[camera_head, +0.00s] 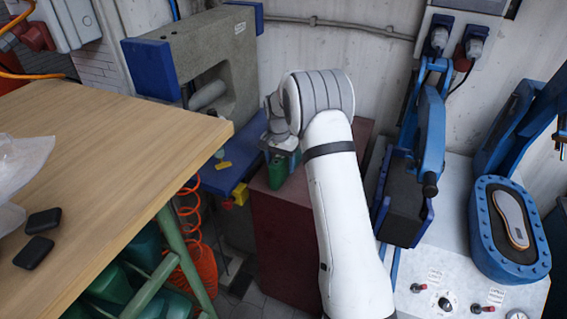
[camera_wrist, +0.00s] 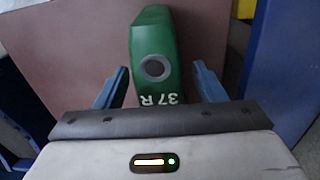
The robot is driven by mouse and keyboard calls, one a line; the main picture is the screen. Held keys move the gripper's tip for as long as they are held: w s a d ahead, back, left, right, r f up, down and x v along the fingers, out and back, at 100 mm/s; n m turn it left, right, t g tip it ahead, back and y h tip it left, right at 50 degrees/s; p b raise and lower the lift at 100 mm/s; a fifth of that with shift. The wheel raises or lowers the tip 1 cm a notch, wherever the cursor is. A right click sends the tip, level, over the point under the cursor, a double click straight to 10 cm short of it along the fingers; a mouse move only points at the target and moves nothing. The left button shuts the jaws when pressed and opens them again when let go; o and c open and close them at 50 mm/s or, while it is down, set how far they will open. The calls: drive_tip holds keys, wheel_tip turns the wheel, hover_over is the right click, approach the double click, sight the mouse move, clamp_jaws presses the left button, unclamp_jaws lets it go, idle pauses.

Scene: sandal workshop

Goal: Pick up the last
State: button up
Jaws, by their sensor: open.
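The green last (camera_wrist: 152,55), marked "37 R" in white and with a dark round hole in its end face, rests on a dark red surface. In the head view the last (camera_head: 277,171) shows as a small green shape on the red cabinet (camera_head: 290,235), partly hidden by my arm. My gripper (camera_wrist: 160,82) is open. Its blue fingers stand to the left and right of the near end of the last, with a visible gap on each side. I cannot tell how far the fingertips reach down along it.
A wooden table (camera_head: 120,150) with two black pads (camera_head: 38,238) fills the left. A blue press (camera_head: 405,200) and a blue-rimmed mould holding a sole (camera_head: 510,220) stand to the right.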

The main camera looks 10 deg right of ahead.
drive_tip(key=shift+f, duration=1.25)
drive_tip(key=shift+w, duration=0.1)
drive_tip(key=c, duration=1.1)
